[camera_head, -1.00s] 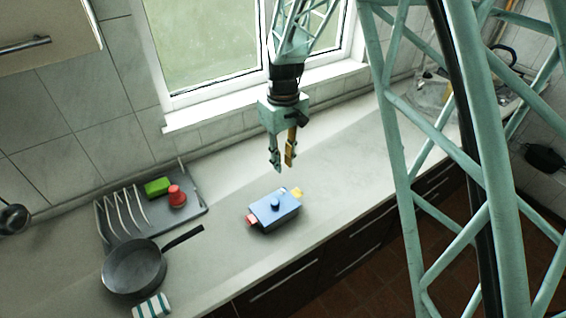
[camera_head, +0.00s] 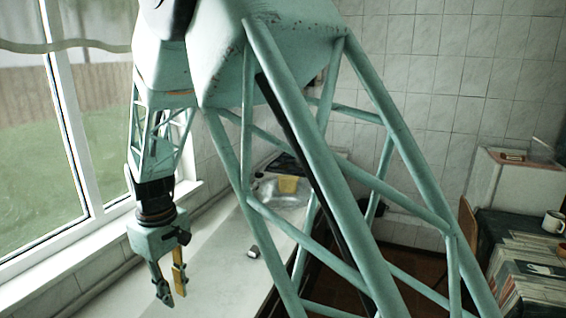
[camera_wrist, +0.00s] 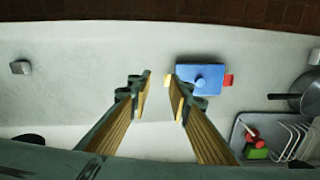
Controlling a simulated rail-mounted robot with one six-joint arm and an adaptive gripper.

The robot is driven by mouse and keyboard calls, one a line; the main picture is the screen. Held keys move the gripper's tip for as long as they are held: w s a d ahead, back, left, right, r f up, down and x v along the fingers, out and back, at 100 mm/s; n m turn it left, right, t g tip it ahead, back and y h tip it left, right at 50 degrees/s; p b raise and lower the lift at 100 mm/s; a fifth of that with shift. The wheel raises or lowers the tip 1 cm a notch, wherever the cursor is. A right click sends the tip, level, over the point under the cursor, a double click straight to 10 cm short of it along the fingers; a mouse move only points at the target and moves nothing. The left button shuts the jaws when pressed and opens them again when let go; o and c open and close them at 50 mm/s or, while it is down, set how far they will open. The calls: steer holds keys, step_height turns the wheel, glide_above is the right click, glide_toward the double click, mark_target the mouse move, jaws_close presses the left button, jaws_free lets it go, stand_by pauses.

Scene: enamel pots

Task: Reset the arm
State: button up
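My gripper (camera_head: 174,297) hangs pointing down over the counter beside the window in the head view. In the wrist view, my gripper (camera_wrist: 160,77) is open, with a gap between its fingers and nothing held. The pot is outside the current head view.
The wrist view shows a dark frying pan (camera_wrist: 309,93) and a grey dish rack (camera_wrist: 238,139) with red and green items at the right. A small grey object (camera_wrist: 20,68) lies far left. The head view shows a cluttered side table (camera_head: 515,245) and a mug (camera_head: 553,221).

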steer(key=s+d+r+m+b, duration=0.15)
steer(key=d+r, duration=0.35)
steer(key=d, duration=0.6)
steer(key=s+d+r+m, duration=0.2)
steer(key=d+r, duration=0.2)
steer(key=d, duration=0.6)
steer(key=s+d+r+m+b, duration=0.15)
steer(key=d+r, duration=0.35)
steer(key=d, duration=0.6)
steer(key=s+d+r+m+t+b, duration=0.2)
steer(key=s+d+r+m+b, duration=0.15)
steer(key=s+d, duration=0.75)
steer(key=s+d+m+t+b, duration=0.1)
steer(key=s+d+m, duration=0.1)
steer(key=s, duration=0.6)
steer(key=s+d+f+m+t+b, duration=0.1)
steer(key=s+d+m+b, duration=0.1)
steer(key=s+d, duration=0.3)
steer(key=shift+s+f+b, duration=0.3)
steer(key=shift+s, duration=1.2)
step_height(320, 180, down, 13)
steer(key=b, duration=1.3)
steer(key=shift+d+f, duration=0.15)
steer(key=shift+d, duration=0.15)
steer(key=shift+r+p, duration=0.55)
steer(key=shift+r, duration=0.15)
